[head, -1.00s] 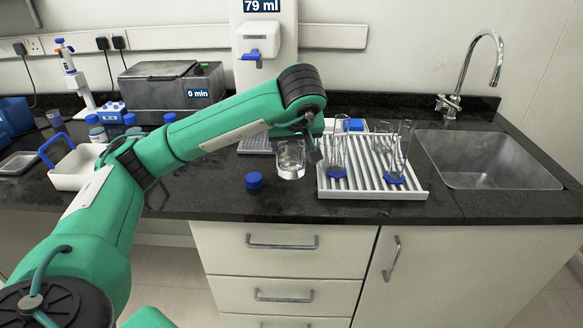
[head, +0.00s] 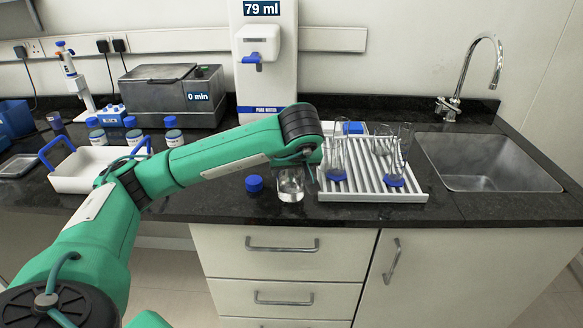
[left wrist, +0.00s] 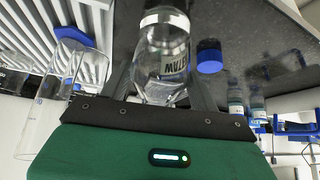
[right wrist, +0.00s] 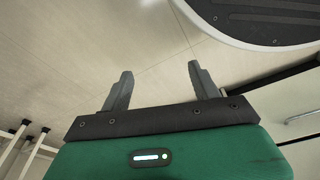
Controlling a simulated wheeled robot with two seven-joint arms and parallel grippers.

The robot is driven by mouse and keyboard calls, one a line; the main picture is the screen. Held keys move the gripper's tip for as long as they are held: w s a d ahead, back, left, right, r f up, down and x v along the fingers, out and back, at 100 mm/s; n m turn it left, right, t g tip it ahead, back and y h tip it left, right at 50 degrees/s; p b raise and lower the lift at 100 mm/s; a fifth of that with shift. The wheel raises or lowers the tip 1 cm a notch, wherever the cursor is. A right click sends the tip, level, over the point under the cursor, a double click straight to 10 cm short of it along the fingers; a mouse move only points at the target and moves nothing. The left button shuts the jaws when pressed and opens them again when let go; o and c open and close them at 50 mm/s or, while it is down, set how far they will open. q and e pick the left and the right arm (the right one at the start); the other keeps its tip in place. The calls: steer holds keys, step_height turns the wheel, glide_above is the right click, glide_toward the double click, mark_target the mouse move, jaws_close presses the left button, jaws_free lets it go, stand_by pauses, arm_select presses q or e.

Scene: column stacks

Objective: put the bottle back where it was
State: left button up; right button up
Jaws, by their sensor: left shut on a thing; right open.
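The clear glass bottle (head: 290,186), without a cap, is upright at the front of the black counter. Its label, partly readable as "WATER", shows in the left wrist view (left wrist: 168,50). My left gripper (left wrist: 162,72) is shut on it, with a finger on each side. In the head view my arm hides most of this gripper. I cannot tell whether the bottle's base touches the counter. A blue cap (head: 254,183) lies just left of the bottle. My right gripper (right wrist: 160,82) is open and empty above the floor.
A white drying rack (head: 372,190) with glass cylinders stands close right of the bottle. The sink (head: 487,165) is farther right. Several blue-capped jars (head: 174,137), a white tray with blue handles (head: 85,178) and a water dispenser (head: 262,60) stand left and behind.

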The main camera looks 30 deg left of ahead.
arm_select(q)
steer(key=o, duration=1.3)
steer(key=shift+c, duration=0.2)
arm_select(e)
steer(key=shift+r, duration=0.3)
arm_select(q)
steer(key=shift+s+d+r, duration=0.1)
steer(key=shift+r, duration=0.25)
steer(key=p+v, duration=0.2)
steer(key=v, duration=0.9)
steer(key=shift+r+p, duration=0.2)
steer(key=shift+p, duration=0.1)
arm_select(e)
steer(key=s+d+f, duration=0.1)
steer(key=s+f, duration=0.3)
steer(key=f, duration=0.2)
steer(key=shift+s+d+f, duration=0.15)
steer(key=shift+s+d, duration=0.25)
arm_select(q)
steer(key=shift+s, duration=0.1)
